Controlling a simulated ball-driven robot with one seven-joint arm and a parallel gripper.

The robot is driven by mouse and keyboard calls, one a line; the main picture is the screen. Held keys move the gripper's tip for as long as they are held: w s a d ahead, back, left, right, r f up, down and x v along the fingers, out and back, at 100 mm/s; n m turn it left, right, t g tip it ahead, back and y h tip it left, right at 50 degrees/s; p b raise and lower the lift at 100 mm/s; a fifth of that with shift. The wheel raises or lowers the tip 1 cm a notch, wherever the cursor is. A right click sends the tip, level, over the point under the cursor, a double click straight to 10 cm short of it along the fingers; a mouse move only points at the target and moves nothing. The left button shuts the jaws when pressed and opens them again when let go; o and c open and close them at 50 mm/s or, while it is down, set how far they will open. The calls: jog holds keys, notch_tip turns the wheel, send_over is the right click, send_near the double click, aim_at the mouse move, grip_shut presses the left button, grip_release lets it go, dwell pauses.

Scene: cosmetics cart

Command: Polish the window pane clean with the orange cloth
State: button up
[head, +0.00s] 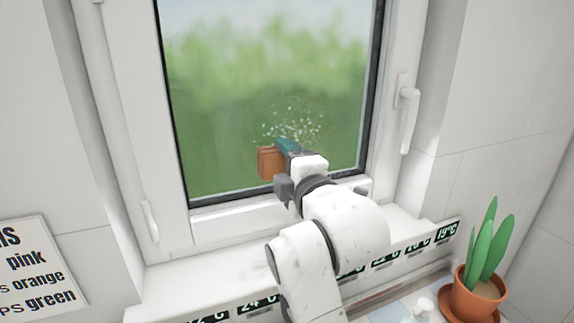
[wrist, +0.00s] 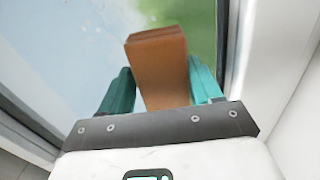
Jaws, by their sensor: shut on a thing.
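The window pane (head: 265,60) fills the frame in the head view, with blurred green and pale sky behind it. A patch of white specks (head: 295,125) marks its lower middle, partly behind my gripper. My gripper (head: 272,152) is at the lower part of the pane and shut on the orange cloth (head: 266,164), which looks like a folded brown-orange block. In the wrist view the cloth (wrist: 158,70) sits between the two teal fingers, with the pane (wrist: 80,50) beyond it. I cannot tell whether the cloth touches the glass.
A window handle (head: 407,105) is on the right of the white frame. A potted plant (head: 478,290) stands at the lower right. A strip of temperature labels (head: 385,258) runs along the sill front. A sign with colour words (head: 38,270) is at the left.

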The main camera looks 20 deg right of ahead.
jog(key=shift+w, duration=0.15)
jog(key=shift+d+p, duration=0.8)
jog(key=shift+d, duration=1.2)
jog(key=shift+w, duration=0.1)
jog(key=shift+a, duration=2.1)
jog(key=shift+p, duration=0.3)
jog(key=s+p, duration=0.2)
jog(key=s, duration=0.4)
